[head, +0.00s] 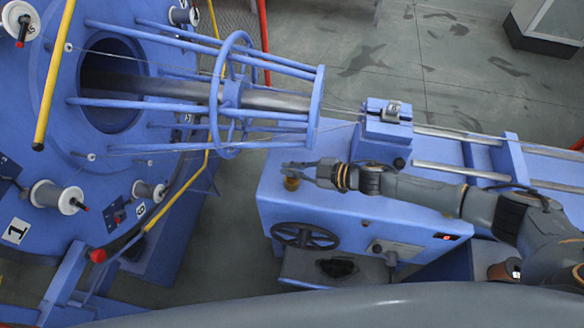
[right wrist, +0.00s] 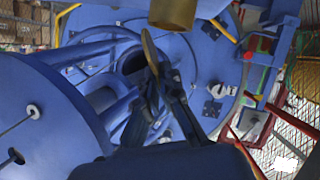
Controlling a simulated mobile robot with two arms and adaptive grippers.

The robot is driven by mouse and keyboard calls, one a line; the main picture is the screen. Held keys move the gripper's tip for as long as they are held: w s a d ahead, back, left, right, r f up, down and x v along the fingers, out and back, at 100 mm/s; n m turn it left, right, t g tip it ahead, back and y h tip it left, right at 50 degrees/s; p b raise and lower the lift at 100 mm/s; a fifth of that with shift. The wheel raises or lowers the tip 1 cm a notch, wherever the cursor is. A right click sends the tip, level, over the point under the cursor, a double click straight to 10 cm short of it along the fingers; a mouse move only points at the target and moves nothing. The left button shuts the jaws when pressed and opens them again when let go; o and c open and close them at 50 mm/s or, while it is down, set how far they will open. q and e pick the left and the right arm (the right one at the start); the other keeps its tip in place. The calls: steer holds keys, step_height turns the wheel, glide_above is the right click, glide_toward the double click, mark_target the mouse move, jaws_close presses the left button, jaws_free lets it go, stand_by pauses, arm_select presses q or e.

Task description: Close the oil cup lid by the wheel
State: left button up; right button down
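The brass oil cup (head: 291,184) stands on the blue housing near the black handwheel (head: 305,236). In the right wrist view the cup (right wrist: 173,12) is at the top edge. Its lid (right wrist: 149,52) shows nearly edge-on as a thin brass disc, swung open beside the cup. My right gripper (head: 290,168) is right above and beside the cup in the head view. In the right wrist view its dark fingertips (right wrist: 160,74) come together close by the lid; I cannot tell if they touch it. The fingers appear shut, with nothing visibly held. My left gripper is out of view.
The blue strander disc (head: 110,165) with its bars and ring fills the left. A small blue block (head: 387,120) and steel rails (head: 460,172) lie behind my right arm.

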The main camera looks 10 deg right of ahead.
steer(key=shift+s+a+f+n+t+b, duration=0.2)
steer(key=shift+s+f+n+t+b, duration=0.3)
steer(key=shift+n+b, duration=0.35)
steer(key=shift+s+f+n+t+b, duration=0.25)
steer(key=shift+f+n+t+b, duration=0.1)
steer(key=shift+b, duration=0.5)
steer(key=shift+s+a+f+n+t+b, duration=0.15)
steer(key=shift+s+f+n+t+b, duration=0.15)
steer(key=shift+n+b, duration=0.7)
steer(key=shift+s+n+t+b, duration=0.15)
steer(key=shift+n+t+b, duration=0.3)
steer(key=shift+b, duration=0.5)
steer(key=c, duration=1.5)
jaws_free()
steer(key=shift+c, duration=0.2)
